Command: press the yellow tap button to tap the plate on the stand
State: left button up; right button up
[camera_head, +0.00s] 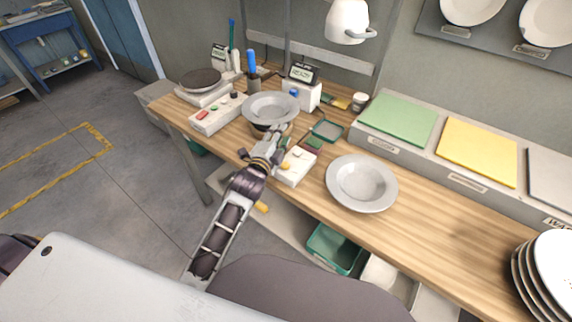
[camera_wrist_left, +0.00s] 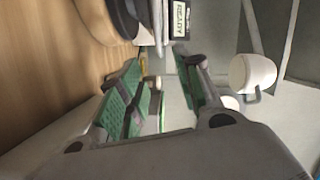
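A grey plate (camera_head: 270,106) rests on a round dark stand at the back left of the wooden table. A white box (camera_head: 297,172) with a yellow button (camera_head: 285,165) lies on the table just in front of it. My left gripper (camera_head: 281,133) is above the table between the plate and this box, close to the plate's near rim, and holds nothing. In the left wrist view its green-padded fingers (camera_wrist_left: 157,85) are apart. I cannot tell whether it touches the plate. The button is not seen in the left wrist view. My right gripper is not in view.
A second grey plate (camera_head: 362,182) lies to the right. A small display (camera_head: 303,73) stands behind the stand; it reads READY in the left wrist view (camera_wrist_left: 180,20).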

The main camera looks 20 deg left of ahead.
pick_arm(q)
grip_shut()
dwell(1.4)
